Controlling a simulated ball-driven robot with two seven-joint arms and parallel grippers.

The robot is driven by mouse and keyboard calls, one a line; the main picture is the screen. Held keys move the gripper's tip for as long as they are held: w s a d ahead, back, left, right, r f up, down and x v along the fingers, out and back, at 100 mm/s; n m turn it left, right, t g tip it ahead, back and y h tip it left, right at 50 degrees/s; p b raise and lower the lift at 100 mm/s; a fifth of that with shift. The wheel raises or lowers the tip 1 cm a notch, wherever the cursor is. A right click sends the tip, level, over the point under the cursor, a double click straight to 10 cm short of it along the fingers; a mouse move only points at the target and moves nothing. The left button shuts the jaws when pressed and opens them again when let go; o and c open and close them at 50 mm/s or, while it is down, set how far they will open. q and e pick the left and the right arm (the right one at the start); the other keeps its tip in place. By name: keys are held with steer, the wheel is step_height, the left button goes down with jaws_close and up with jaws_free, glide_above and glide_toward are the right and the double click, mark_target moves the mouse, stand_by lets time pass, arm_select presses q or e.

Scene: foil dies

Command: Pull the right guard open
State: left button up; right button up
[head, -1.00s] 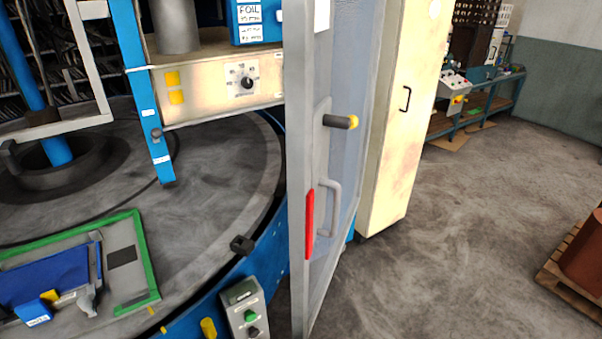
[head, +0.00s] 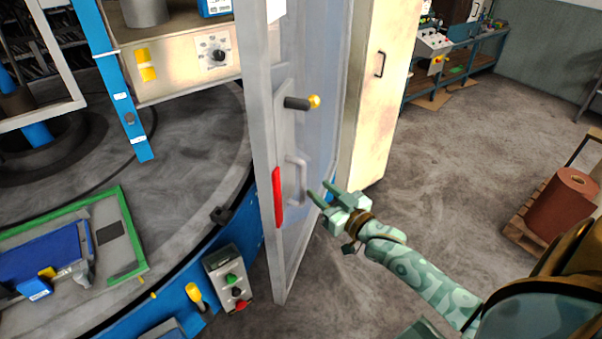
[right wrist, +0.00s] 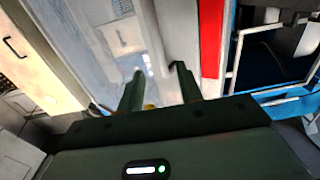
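The right guard (head: 262,130) is a tall grey-framed door with a clear panel, standing edge-forward at the right of the round machine. It carries a pale D-shaped handle (head: 300,182), a dark latch lever (head: 297,103) with a yellow tip, and a red strip (head: 278,197). My right gripper (head: 317,189) is just right of the handle, its two fingers apart and pointing at it. No grasp shows. In the right wrist view the fingers (right wrist: 157,72) are apart before the panel, with the red strip (right wrist: 212,45) to their right; the handle is not clear there. My left gripper is out of view.
A control box (head: 229,277) with coloured buttons and a yellow-topped lever (head: 195,293) sit low, left of the guard. A cream cabinet (head: 383,100) stands behind it. A brown roll on a pallet (head: 525,215) is at right. The floor between is clear.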

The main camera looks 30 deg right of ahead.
mark_target(304, 176)
steer(key=w, duration=0.5)
steer(key=w+a, duration=0.1)
steer(key=w, duration=0.2)
steer(key=shift+w, duration=0.15)
steer(key=shift+d, duration=0.1)
jaws_close()
